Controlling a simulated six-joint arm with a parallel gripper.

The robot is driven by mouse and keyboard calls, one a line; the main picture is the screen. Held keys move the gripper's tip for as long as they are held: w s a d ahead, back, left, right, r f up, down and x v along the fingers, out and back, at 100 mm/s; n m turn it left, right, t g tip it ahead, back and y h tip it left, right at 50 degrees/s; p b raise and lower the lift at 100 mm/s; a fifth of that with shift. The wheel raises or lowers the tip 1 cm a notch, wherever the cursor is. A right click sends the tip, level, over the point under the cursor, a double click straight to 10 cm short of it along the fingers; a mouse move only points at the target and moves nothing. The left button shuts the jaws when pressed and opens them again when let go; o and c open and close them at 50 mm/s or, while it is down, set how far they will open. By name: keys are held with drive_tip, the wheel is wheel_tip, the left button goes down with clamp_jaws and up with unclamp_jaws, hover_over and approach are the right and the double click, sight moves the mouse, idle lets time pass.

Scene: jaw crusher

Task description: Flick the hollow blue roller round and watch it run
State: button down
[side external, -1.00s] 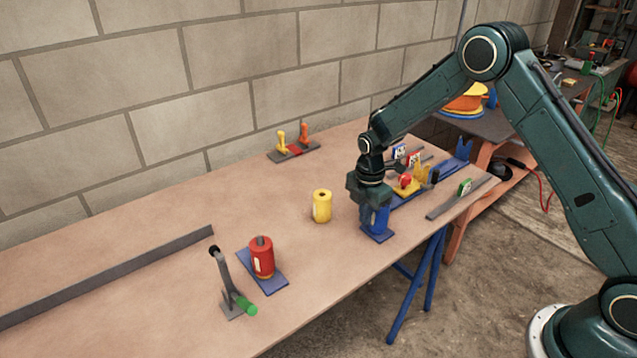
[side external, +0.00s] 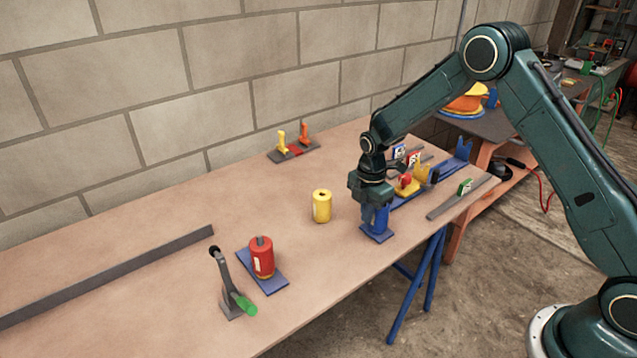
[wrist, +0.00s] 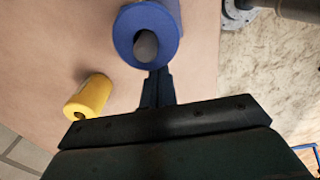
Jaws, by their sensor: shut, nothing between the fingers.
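The hollow blue roller (side external: 379,218) stands upright on a blue base plate (side external: 377,236) near the table's front edge. In the wrist view the blue roller (wrist: 168,55) shows its round top and central hole, with a grey post inside. My gripper (wrist: 155,78) is shut and empty, its fingertips at the near rim of the roller. I cannot tell whether they touch it. In the side view my gripper (side external: 371,200) is right over the roller and hides its top.
A yellow roller (side external: 322,206) stands loose to the left. Blue, red and yellow parts (side external: 408,184) stand close behind my gripper.

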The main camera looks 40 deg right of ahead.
drive_tip(key=shift+d, duration=0.65)
drive_tip(key=shift+a, duration=0.6)
drive_tip(key=shift+w, duration=0.1)
drive_tip(key=shift+w, duration=3)
drive_tip(key=shift+d, duration=0.15)
drive_tip(key=shift+d, duration=0.8)
drive_tip(key=shift+s, duration=0.1)
